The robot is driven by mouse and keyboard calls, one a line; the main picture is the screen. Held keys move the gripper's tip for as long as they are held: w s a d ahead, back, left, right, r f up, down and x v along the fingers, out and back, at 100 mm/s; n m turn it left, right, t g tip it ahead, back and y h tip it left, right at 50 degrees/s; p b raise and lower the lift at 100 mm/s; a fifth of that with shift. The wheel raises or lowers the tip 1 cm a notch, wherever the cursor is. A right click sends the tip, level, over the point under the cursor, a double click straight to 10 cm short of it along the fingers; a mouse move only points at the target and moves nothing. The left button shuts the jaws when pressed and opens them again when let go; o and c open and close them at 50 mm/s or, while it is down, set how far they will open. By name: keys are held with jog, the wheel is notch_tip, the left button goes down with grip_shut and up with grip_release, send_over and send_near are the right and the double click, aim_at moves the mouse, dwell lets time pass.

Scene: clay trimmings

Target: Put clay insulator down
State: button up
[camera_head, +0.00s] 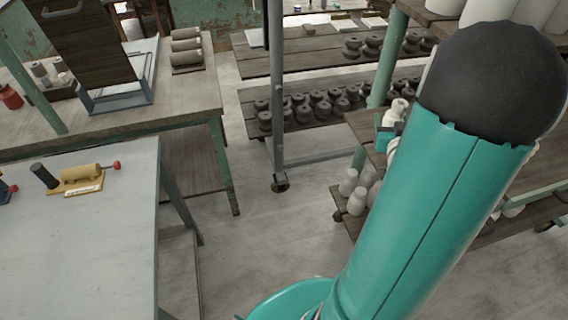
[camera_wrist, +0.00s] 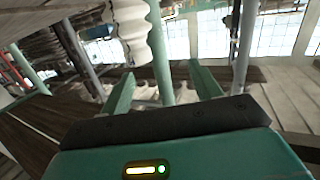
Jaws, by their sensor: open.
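My gripper (camera_wrist: 162,72) is open in the wrist view, with its two teal fingers apart. A pale ribbed clay insulator (camera_wrist: 130,32) shows beyond the left finger, cut off by the top edge of the picture. No insulator is clamped between the fingers. In the head view, part of my gripper (camera_head: 385,134) shows left of my arm. A pale insulator (camera_head: 398,108) shows right beside it, above a wooden shelf (camera_head: 365,128). My arm hides much of this spot, and I cannot tell whether the gripper touches the insulator.
Several pale insulators (camera_head: 351,183) stand on the lower shelf, partly behind my arm. Dark insulators (camera_head: 320,103) fill a rack behind. A green post (camera_head: 388,60) rises close to my gripper. A grey table (camera_head: 75,240) stands at left. The floor (camera_head: 265,220) between is clear.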

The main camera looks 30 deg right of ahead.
jog(key=w+a+r+n+g+y, duration=0.1)
jog(key=w+a+r+g+y, duration=0.15)
jog(key=a, duration=0.65)
jog(key=w+a+r+n+g+y, duration=0.1)
jog(key=w+a+r+n+y, duration=0.2)
jog(key=a, duration=0.6)
jog(key=s+a+r+n+g+y, duration=0.1)
jog(key=s+a+r+g+y, duration=0.1)
jog(key=s+a, duration=0.5)
jog(key=s+a+r+n+g+y, duration=0.1)
jog(key=s+a, duration=0.5)
jog(key=a, duration=0.8)
jog(key=shift+s+a+r+g+y, duration=0.2)
jog(key=shift+s+r+g+y, duration=0.2)
jog(key=shift+r+g, duration=0.45)
jog(key=shift+f, duration=0.15)
